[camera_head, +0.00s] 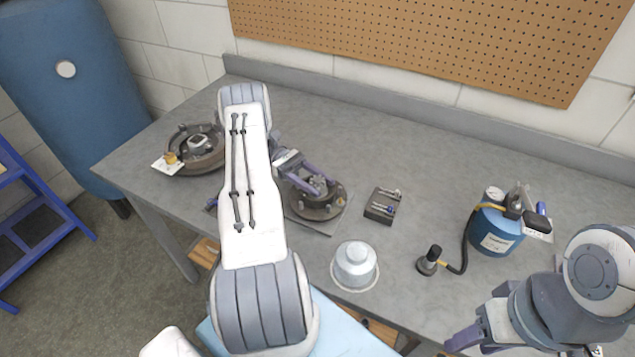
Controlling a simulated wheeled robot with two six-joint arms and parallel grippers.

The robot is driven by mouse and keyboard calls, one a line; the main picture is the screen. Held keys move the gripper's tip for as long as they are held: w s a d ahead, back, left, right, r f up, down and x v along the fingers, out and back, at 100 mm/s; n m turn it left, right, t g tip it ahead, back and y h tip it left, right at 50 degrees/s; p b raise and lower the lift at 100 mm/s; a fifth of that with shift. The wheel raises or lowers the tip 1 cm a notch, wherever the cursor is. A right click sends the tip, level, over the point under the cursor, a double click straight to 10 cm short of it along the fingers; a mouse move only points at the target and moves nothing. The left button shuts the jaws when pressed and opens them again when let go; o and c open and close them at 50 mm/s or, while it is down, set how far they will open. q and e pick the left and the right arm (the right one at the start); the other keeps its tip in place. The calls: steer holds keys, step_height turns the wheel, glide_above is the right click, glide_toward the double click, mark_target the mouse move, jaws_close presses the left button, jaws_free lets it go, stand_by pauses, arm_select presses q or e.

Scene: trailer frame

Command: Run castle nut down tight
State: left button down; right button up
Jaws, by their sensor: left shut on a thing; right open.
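A dark round hub or brake assembly (325,208) lies on the grey bench, partly hidden by my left arm. My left gripper (322,187), with purple fingers, reaches over the middle of this assembly from the left. It is shut on a small grey part at the centre, apparently the castle nut; the fingers hide most of it, and I cannot tell how far down it sits. My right gripper (466,340) is open and empty low at the right, near the bench's front edge, apart from the bench objects.
A second brake assembly (205,160) with a white card stands at the left. A dark block with pins (381,207), a silver domed cap (355,265) and a blue canister with hose (493,232) stand to the right. The bench's back is clear.

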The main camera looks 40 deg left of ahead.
mark_target(323, 187)
arm_select(q)
steer(key=shift+r, duration=0.1)
steer(key=shift+c, duration=1.5)
jaws_free()
step_height(323, 187, up, 5)
steer(key=p, duration=0.5)
steer(key=shift+d+b, duration=0.5)
steer(key=shift+d, duration=0.3)
steer(key=d+r+b, duration=0.1)
steer(key=d+r, duration=0.5)
steer(key=d, duration=0.4)
steer(key=shift+w+d, duration=0.1)
